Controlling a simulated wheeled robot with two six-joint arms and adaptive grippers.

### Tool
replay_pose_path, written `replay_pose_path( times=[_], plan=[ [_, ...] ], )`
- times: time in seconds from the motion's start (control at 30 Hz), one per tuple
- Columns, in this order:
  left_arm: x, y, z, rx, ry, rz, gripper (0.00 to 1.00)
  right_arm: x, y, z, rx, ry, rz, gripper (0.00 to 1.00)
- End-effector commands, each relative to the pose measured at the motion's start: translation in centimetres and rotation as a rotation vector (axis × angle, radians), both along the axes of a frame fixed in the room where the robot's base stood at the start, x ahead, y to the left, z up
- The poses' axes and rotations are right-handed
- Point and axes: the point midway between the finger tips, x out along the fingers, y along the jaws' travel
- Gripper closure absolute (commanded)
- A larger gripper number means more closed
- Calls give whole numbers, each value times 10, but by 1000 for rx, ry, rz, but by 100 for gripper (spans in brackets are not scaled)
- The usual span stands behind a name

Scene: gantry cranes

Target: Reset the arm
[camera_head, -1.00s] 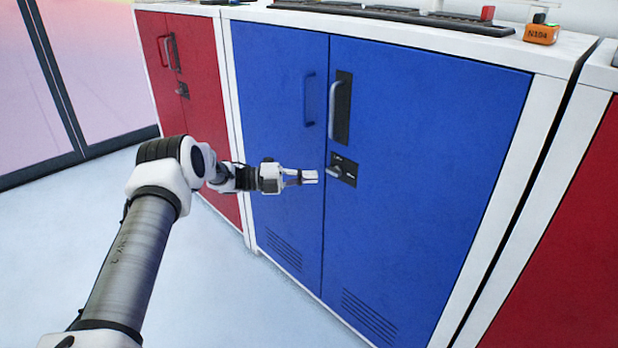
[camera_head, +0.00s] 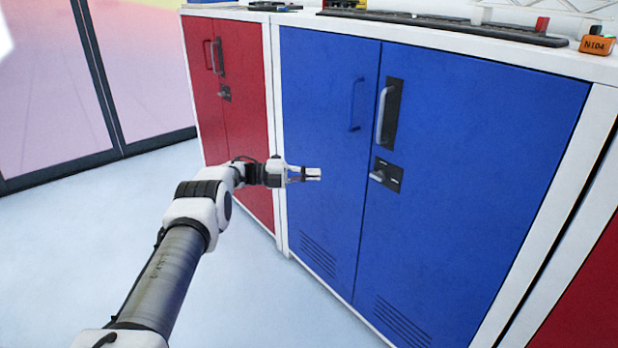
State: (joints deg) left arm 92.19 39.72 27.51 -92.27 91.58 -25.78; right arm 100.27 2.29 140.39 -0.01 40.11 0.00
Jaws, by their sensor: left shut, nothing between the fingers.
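My left arm reaches in from the lower left. Its left gripper (camera_head: 318,174) is shut and empty, pointing right in front of the blue cabinet's left door. The blue cabinet (camera_head: 470,170) has two shut doors. A silver handle (camera_head: 385,115) on a black plate and a lock with a small lever (camera_head: 379,176) sit on its right door. The gripper is left of the lock lever and apart from it. My right gripper is not in view.
A red cabinet (camera_head: 240,140) stands left of the blue one, and another red panel (camera_head: 590,300) shows at the lower right. An orange N104 block (camera_head: 597,46) sits on the white top. Pale floor (camera_head: 80,240) is open at left, before a glass wall.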

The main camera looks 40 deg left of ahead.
Motion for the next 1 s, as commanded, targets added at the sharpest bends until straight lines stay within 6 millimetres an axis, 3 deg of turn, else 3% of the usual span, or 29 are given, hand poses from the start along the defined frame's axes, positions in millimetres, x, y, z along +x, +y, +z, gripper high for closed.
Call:
replay_pose_path(
  times=[0.37, 0.47, 0.57, 0.73, 0.87, 1.0],
  plan=[
    [-1, 6, 2, 0, -1, -4, 100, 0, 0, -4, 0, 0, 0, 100],
    [6, -6, 9, 1, -13, -22, 100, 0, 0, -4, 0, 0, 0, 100],
    [19, -43, 15, -12, -13, -78, 100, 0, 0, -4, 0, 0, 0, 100],
    [35, -148, -18, -244, 137, -138, 100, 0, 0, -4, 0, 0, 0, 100],
    [37, -217, -60, -463, 350, -50, 100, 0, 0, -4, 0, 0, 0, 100],
    [12, -276, -128, -648, 667, 138, 100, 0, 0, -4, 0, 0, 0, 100]
  ],
)
